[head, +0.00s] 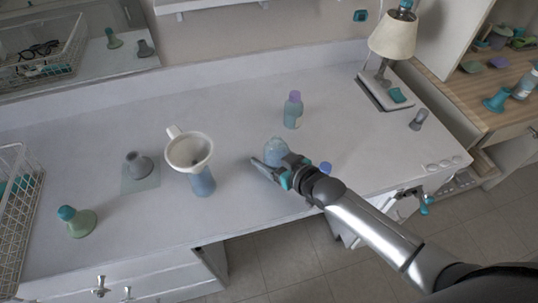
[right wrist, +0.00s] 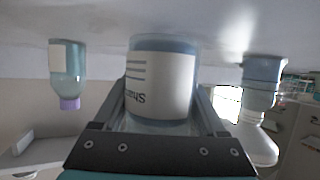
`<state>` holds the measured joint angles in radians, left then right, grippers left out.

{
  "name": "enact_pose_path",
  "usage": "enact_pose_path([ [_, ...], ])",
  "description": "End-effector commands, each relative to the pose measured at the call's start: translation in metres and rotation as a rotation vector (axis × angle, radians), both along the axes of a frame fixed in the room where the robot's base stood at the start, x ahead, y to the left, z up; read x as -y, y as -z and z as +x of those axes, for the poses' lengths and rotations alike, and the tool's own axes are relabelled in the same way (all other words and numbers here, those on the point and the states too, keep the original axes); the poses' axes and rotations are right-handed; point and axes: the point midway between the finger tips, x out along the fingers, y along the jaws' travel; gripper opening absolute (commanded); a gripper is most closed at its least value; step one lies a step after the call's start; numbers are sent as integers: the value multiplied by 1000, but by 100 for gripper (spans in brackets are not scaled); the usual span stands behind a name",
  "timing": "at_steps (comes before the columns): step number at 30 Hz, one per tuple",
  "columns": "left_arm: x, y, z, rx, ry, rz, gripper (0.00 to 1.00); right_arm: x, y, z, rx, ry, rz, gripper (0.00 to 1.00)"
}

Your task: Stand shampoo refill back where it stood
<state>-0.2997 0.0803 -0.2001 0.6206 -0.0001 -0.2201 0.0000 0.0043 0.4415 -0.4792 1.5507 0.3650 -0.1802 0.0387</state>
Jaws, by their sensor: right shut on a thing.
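My right gripper (head: 277,172) is shut on a translucent blue bottle (head: 276,148) near the front of the white desk. In the right wrist view, which is upside down, the bottle (right wrist: 160,85) sits between the fingers (right wrist: 165,110). Its white label begins "Sham", so I take it as the shampoo refill. It looks upright, its base at or just above the desk; I cannot tell if it touches. A blue bottle (head: 202,183) with a white funnel (head: 189,151) in its mouth stands to the left. My left gripper is not in view.
A purple-capped bottle (head: 293,111) stands behind the gripper. A blue cap (head: 325,168) shows beside my wrist. A grey cone-shaped thing (head: 138,165) and a green teal-topped one (head: 76,221) are left. A lamp (head: 393,37) is back right. The desk's back middle is clear.

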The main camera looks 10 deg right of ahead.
Motion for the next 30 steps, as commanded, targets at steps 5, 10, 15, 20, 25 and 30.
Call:
enact_pose_path([
  [5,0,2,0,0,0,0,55,0,2,1,3,0,1,0],
  [10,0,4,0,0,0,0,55,0,4,1,3,0,1,0],
  [15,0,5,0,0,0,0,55,0,6,1,3,0,1,0],
  [20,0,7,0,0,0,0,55,0,8,1,3,0,1,0],
  [25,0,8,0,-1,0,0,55,0,10,1,3,0,1,0],
  [30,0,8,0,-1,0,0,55,0,9,1,3,0,1,0],
])
